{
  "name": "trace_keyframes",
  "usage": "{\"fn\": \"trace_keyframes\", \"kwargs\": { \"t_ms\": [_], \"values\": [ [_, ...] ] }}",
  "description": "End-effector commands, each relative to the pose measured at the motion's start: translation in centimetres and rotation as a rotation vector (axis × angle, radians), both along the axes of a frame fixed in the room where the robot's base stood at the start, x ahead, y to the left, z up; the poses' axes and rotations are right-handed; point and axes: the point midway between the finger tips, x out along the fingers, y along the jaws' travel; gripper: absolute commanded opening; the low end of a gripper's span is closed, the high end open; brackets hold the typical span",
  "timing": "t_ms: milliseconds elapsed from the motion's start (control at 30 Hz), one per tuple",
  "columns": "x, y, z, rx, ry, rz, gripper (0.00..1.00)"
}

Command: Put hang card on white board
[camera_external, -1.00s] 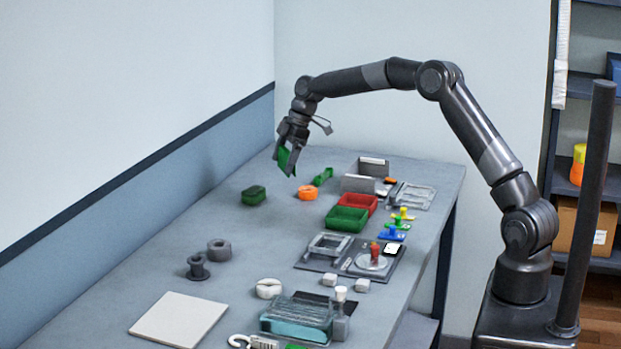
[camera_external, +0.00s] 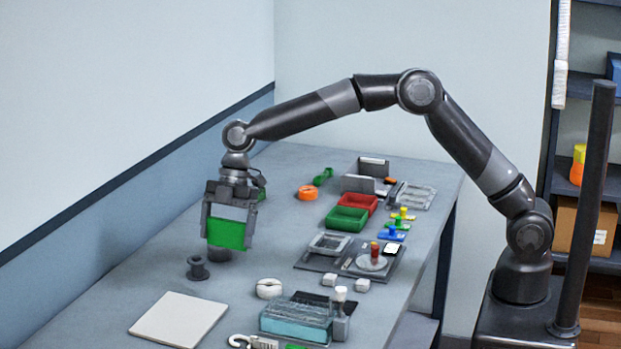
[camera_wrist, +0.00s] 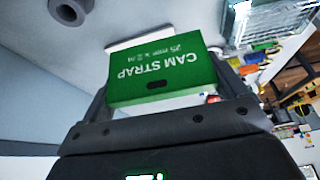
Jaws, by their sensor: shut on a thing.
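The hang card is a green card (camera_external: 226,234) with a paler upper part, held in my gripper (camera_external: 229,222) above the table. In the wrist view the card (camera_wrist: 165,75) shows the words "CAM STRAP" upside down and a dark slot, between the two fingers. My gripper is shut on it. The white board (camera_external: 178,319) lies flat on the table at the front left, apart from the card and lower in the picture. In the wrist view a white strip of the board (camera_wrist: 138,42) shows beyond the card, the rest hidden.
A dark spool (camera_external: 198,269) stands between my gripper and the board. A grey ring (camera_external: 219,256) is partly hidden behind the card. A white roll (camera_external: 269,288) and a clear teal box (camera_external: 297,318) lie right of the board. The wall runs along the left.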

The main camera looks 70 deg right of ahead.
Motion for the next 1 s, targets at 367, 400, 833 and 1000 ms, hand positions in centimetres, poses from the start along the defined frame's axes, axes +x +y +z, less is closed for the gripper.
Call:
{"fn": "trace_keyframes", "kwargs": {
  "t_ms": [367,400,833,1000],
  "values": [
    [-1.0,6.6,-3.0,0.0,0.001,0.037,0.69],
    [-1.0,7.6,-3.5,0.0,0.0,0.038,0.69],
    [-0.8,13.3,-7.1,0.0,0.0,0.032,0.69],
    [-0.9,13.3,-9.0,-0.002,0.001,0.031,0.69]
  ]
}}
